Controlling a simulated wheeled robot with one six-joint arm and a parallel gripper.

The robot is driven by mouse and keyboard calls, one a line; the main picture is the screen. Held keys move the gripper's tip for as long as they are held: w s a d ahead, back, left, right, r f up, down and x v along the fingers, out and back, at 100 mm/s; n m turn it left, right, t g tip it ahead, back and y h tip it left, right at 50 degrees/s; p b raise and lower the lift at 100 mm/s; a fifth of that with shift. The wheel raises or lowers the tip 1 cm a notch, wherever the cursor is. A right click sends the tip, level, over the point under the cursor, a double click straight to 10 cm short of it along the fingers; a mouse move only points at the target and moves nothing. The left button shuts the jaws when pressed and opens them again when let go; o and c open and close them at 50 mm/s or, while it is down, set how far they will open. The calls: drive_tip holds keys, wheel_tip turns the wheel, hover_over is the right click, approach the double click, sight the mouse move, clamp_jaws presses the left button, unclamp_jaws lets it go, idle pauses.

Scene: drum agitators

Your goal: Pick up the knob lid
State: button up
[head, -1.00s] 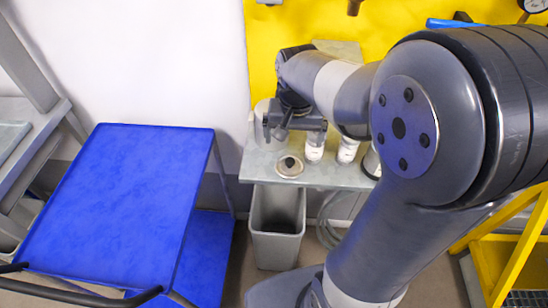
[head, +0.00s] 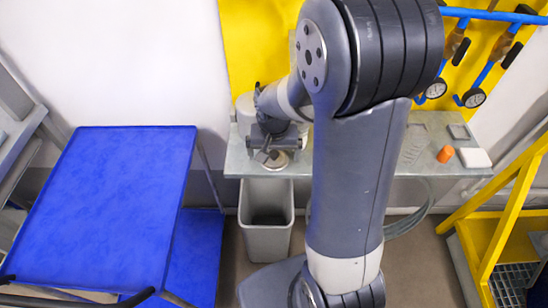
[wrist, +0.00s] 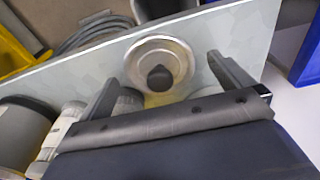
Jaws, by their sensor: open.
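The knob lid (head: 279,164) is a round, pale metal disc with a dark knob. It lies on the grey shelf (head: 308,162) near its front edge. In the wrist view the lid (wrist: 146,50) shows its dark knob (wrist: 160,78) between and beyond my two fingers. My gripper (head: 268,153) is open and empty, just above the lid, and covers part of it in the head view. The wrist view shows the left and right fingers (wrist: 163,76) spread on either side of the lid, apart from it.
A grey bin (head: 266,235) stands below the shelf. A blue cart (head: 110,215) is at the left. An orange object (head: 445,153) and a white block (head: 474,158) lie on the shelf's right part. White containers stand close to my gripper in the wrist view (wrist: 60,130).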

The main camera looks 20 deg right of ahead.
drive_tip(key=c, duration=1.1)
drive_tip(key=shift+o, duration=0.2)
